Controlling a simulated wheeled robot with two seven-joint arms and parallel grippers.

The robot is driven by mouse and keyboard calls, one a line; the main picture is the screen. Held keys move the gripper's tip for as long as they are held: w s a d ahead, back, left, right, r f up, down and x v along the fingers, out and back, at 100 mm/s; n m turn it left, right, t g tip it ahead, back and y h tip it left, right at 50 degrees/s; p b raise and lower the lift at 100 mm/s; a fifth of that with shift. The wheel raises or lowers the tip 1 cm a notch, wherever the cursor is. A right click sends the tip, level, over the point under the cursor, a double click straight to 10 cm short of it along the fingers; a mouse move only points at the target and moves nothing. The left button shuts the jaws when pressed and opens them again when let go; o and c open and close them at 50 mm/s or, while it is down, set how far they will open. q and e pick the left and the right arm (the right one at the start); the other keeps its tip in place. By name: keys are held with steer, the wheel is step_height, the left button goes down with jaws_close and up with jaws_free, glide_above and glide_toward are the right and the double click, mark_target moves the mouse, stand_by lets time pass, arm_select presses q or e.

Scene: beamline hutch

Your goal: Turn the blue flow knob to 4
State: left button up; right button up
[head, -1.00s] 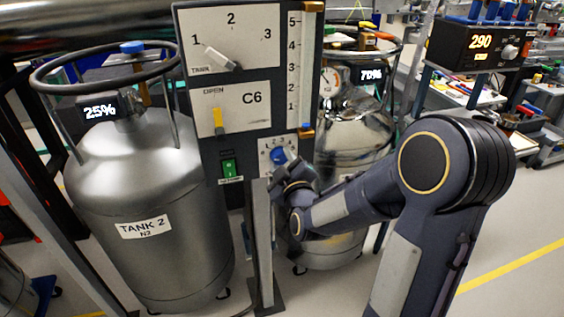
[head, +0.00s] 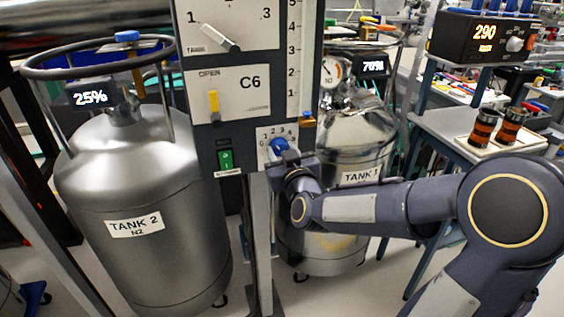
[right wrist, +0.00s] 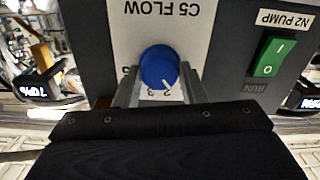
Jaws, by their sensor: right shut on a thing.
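The blue flow knob (head: 278,146) sits on the small white C5 FLOW plate (head: 262,147) low on the dark panel, partly hidden by my right gripper in the head view. In the right wrist view the plate appears upside down, and the knob (right wrist: 159,66) has a white pointer line directed at about the 2. Part of the scale is hidden by the fingers. My right gripper (right wrist: 160,78) is shut on the knob, one finger on each side. My left gripper is not in view.
Above are the C6 valve plate (head: 240,95) with a yellow lever and the tank selector (head: 222,40). A green pump switch (head: 225,160) is beside the knob plate. TANK 2 (head: 140,190) stands left; TANK 1 (head: 345,150) stands behind my right arm.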

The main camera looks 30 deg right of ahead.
steer(key=shift+d+f+m+b, duration=0.1)
steer(key=shift+m+b, duration=2.5)
steer(key=shift+m, duration=1.4)
steer(key=shift+f+m+b, duration=0.1)
steer(key=shift+m+b, duration=2.5)
steer(key=shift+m, duration=1.4)
steer(key=o, duration=1)
steer(key=shift+r, duration=0.1)
steer(key=shift+s, duration=0.1)
